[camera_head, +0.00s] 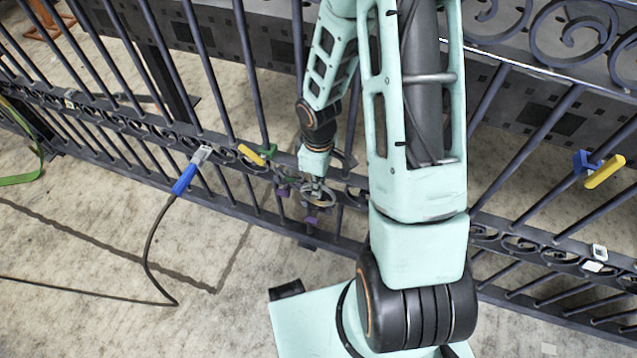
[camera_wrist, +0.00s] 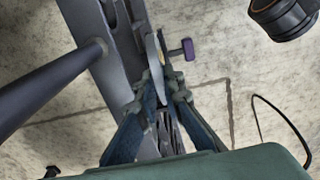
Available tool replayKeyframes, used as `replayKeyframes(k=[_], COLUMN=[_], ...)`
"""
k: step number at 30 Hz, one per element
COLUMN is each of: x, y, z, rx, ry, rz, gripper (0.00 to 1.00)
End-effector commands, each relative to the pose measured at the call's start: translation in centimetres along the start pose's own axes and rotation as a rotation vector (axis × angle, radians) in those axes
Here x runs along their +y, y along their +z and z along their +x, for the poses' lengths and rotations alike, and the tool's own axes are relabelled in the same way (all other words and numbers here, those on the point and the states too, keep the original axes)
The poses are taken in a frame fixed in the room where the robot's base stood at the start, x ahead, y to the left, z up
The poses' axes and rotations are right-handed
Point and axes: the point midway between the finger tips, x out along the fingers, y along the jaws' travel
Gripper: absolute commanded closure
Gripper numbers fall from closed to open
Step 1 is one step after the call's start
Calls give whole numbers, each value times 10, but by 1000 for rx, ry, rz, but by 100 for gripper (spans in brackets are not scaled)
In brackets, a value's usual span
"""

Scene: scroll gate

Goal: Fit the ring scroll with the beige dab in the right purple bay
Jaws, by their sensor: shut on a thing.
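My gripper (camera_head: 318,184) is at the gate's scroll band, left of my arm's big link in the head view. It is shut on a grey ring scroll (camera_head: 320,197). In the wrist view my gripper's fingertips (camera_wrist: 165,88) close on the ring scroll (camera_wrist: 153,62), which shows nearly edge-on beside the dark gate rail (camera_wrist: 112,62). A beige dab cannot be made out clearly. Purple pieces show at the gate: one to the left (camera_head: 282,190), one just below the ring (camera_head: 312,220). One purple piece (camera_wrist: 188,49) is right of the ring in the wrist view. Whether the ring touches the bay is hidden.
The dark gate (camera_head: 250,70) has upright bars close around my gripper. A blue-handled tool (camera_head: 185,179) trails a cable. A blue and yellow clamp (camera_head: 603,172) is at the right.

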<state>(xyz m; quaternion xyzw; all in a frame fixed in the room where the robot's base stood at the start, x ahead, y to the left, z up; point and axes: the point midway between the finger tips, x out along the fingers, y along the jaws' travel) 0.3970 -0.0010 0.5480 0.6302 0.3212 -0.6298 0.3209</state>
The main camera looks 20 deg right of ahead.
Motion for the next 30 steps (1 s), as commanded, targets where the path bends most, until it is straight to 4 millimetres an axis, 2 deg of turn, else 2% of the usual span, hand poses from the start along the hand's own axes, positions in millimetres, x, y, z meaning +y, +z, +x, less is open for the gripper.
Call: replayKeyframes(k=[30], x=[0], y=[0], z=[13], rx=[0], ry=[0], rz=[0], gripper=[100])
